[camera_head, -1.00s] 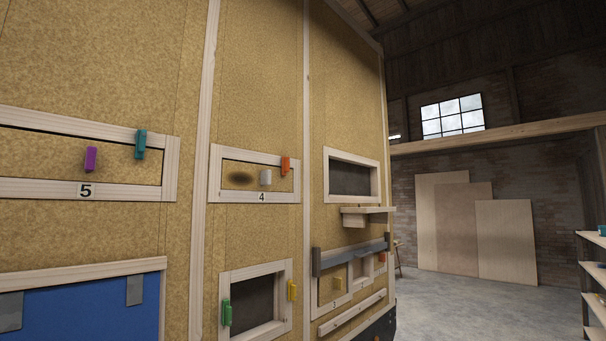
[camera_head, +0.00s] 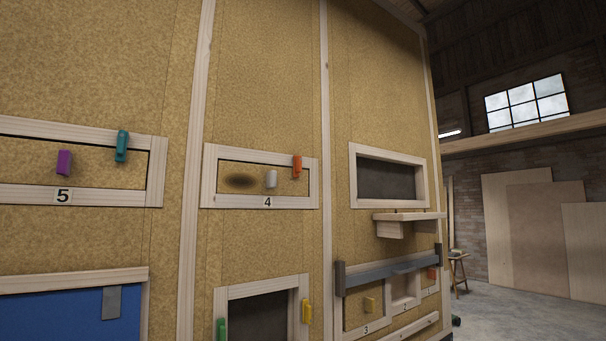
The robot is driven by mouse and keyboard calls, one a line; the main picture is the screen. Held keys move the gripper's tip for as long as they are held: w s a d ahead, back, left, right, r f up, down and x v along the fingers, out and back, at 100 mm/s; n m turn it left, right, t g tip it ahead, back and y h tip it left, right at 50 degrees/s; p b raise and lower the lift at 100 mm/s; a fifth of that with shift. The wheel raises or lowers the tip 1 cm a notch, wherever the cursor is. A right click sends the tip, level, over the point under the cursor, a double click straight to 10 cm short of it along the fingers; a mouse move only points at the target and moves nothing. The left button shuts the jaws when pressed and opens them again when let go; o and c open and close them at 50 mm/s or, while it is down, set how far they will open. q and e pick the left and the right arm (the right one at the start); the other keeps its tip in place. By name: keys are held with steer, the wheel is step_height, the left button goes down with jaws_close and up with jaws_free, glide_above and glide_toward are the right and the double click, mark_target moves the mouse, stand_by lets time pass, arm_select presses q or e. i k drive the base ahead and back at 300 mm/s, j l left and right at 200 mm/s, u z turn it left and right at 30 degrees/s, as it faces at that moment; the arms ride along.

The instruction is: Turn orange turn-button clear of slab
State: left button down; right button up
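The orange turn-button (camera_head: 297,166) sits upright at the upper right of the wooden frame (camera_head: 311,185) labelled 4. Its lower part overlaps the top right of the slab (camera_head: 285,193) in that frame. The slab is tan, with a dark smudge on its left and a pale grey knob (camera_head: 271,179) near its middle. A second orange piece (camera_head: 432,273) shows at compartment 1, lower right. Neither of my grippers is in view.
Left is opening 5 with a purple knob (camera_head: 64,162) and teal button (camera_head: 122,146). A small wooden shelf (camera_head: 409,217) and a grey bar (camera_head: 392,271) stick out from the wall at right. Open floor (camera_head: 490,313) lies beyond the wall's right end.

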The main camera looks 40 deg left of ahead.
mark_target(297, 159)
steer(key=i+l+u, duration=0.85)
steer(key=i+l, duration=0.15)
steer(key=l, duration=0.3)
